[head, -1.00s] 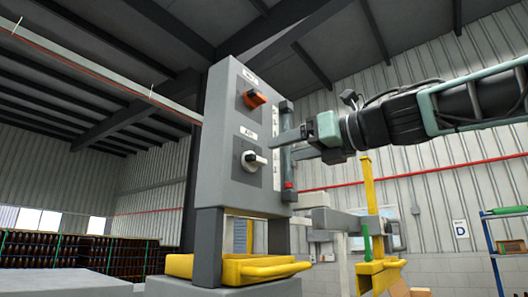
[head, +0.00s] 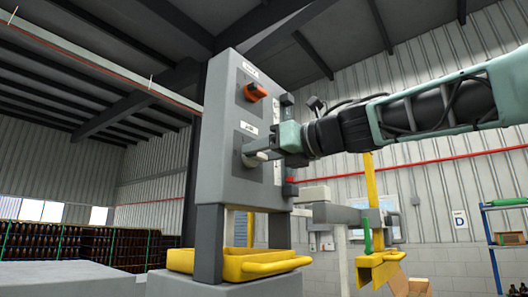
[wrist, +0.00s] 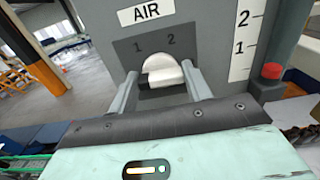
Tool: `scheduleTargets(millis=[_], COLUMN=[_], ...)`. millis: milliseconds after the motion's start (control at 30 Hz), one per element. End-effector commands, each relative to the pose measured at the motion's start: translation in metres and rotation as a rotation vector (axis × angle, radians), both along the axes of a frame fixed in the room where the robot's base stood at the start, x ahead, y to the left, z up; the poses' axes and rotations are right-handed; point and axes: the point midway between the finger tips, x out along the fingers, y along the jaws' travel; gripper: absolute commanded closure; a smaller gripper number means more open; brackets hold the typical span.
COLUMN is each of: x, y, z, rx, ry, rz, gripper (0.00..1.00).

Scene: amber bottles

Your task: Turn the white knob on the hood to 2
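The white knob (wrist: 163,70) is on a dark plate under the label "AIR" on the grey hood panel (head: 232,190). The plate reads 1 at left and 2 at right above the knob. My gripper (wrist: 160,68) has its two fingers on either side of the knob, open, with narrow gaps seeming to show. I cannot tell whether a finger touches it. In the head view the knob (head: 250,160) is mostly hidden behind a finger of my gripper (head: 256,149). Where the knob points is not clear.
An orange knob (head: 256,92) sits above on the same panel. A red button (wrist: 271,71) and a white scale strip (wrist: 247,40) are to the right. A yellow tray (head: 265,262) is below the panel.

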Motion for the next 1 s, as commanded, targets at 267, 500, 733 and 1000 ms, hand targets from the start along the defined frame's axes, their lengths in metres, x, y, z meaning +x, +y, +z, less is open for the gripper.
scheduleTargets(millis=[267,500,733,1000], x=[0.0000,0.0005,0.0014,0.0025], y=[-0.0003,-0.0008,-0.0021,-0.0026], z=[0.0005,0.0019,0.0034,0.0024], rx=[0.010,0.068,0.183,0.342], ry=[0.013,0.090,0.236,0.441], rz=[0.000,0.000,-0.002,-0.002], gripper=[0.74,0.74,0.74,0.74])
